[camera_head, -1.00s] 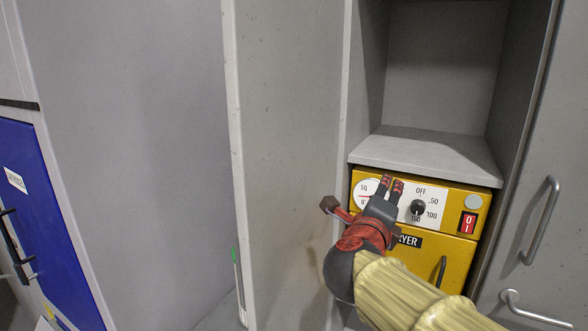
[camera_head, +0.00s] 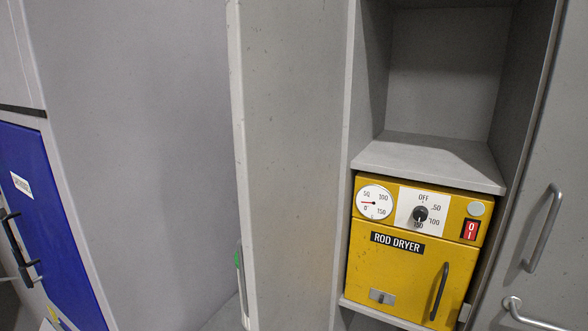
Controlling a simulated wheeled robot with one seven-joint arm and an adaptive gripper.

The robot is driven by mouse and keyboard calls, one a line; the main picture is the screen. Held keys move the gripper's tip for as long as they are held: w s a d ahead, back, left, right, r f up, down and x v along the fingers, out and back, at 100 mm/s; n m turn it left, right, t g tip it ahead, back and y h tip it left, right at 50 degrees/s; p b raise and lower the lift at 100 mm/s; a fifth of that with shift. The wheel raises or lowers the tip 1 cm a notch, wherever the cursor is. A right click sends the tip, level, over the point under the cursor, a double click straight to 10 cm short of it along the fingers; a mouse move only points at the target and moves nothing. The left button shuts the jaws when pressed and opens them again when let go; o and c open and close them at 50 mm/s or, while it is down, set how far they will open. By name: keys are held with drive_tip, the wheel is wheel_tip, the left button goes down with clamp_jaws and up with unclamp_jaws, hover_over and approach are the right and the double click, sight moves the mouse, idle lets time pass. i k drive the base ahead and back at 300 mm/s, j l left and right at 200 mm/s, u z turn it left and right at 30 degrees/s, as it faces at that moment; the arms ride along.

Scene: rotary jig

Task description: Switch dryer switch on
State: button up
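The yellow rod dryer (camera_head: 385,270) stands in the lower bay of a grey cabinet, with its door shut. Its red rocker switch (camera_head: 470,230), marked 0 and I, is at the right of its top panel. Which side of the switch is pressed is too small to tell. A black dial knob (camera_head: 420,214) sits left of the switch, among the marks OFF, 50, 100 and 150. A round gauge (camera_head: 374,202) at the left has its red needle near 0. My gripper is not in view.
A grey shelf (camera_head: 430,160) lies just above the dryer. A cabinet door with a metal handle (camera_head: 541,228) is at the right, and an open grey door panel (camera_head: 290,160) at the left. A blue door (camera_head: 50,220) is at the far left. The space before the dryer is clear.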

sight(470, 230)
drive_tip(key=j+z, duration=0.15)
drive_tip(key=z, duration=0.25)
drive_tip(key=k+j+z, duration=0.1)
drive_tip(key=z, duration=0.3)
drive_tip(key=j+z, duration=0.1)
drive_tip(key=z, duration=0.25)
drive_tip(key=k+j+z, duration=0.1)
drive_tip(key=z, duration=0.3)
